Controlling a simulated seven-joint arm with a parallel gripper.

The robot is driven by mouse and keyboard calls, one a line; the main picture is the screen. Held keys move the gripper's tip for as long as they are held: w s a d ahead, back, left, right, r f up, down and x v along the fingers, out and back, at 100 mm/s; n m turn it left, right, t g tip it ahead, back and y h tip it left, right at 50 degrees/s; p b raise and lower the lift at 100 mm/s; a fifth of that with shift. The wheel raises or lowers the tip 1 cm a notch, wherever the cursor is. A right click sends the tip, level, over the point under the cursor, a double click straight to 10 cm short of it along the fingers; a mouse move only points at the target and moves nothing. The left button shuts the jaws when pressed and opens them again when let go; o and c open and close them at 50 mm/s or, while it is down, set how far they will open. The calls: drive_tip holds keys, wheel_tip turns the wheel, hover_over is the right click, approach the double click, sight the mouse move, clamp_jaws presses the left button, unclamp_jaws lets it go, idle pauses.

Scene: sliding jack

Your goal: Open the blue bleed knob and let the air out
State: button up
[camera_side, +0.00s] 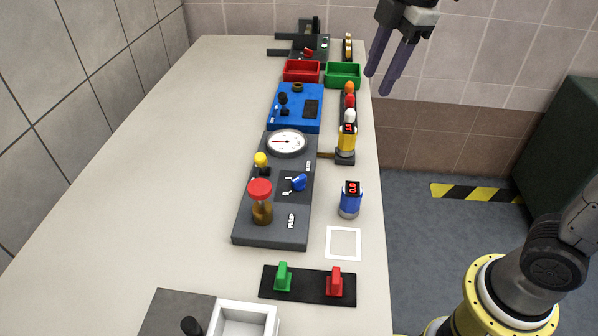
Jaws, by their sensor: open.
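The blue bleed knob (299,182) sits on a small dark plate on the right side of the grey pump panel (270,236), with markings beside it. The panel also carries a round white gauge (287,143), a yellow-topped lever (261,160) and a red-capped amber cylinder (261,204). My gripper (381,81) is at the top right, high and away from the panel, beyond the table's right edge. Its two dark fingers point down, apart and empty.
A blue cylinder with a red display (350,199) and a yellow one (347,138) stand right of the panel. A black strip with green and red handles (307,283) lies in front. Red (301,71) and green (343,75) bins stand behind. The table's left side is clear.

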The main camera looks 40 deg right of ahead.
drive_tip(key=w+a+f+n+g, duration=0.2)
drive_tip(key=w+a+f+n, duration=0.1)
drive_tip(key=w+a+f, duration=0.4)
approach(299, 178)
drive_tip(key=shift+g, duration=0.4)
drive_tip(key=f, duration=0.8)
drive_tip(key=shift+w+a+f, duration=0.1)
drive_tip(key=shift+w+f, duration=0.25)
clamp_jaws()
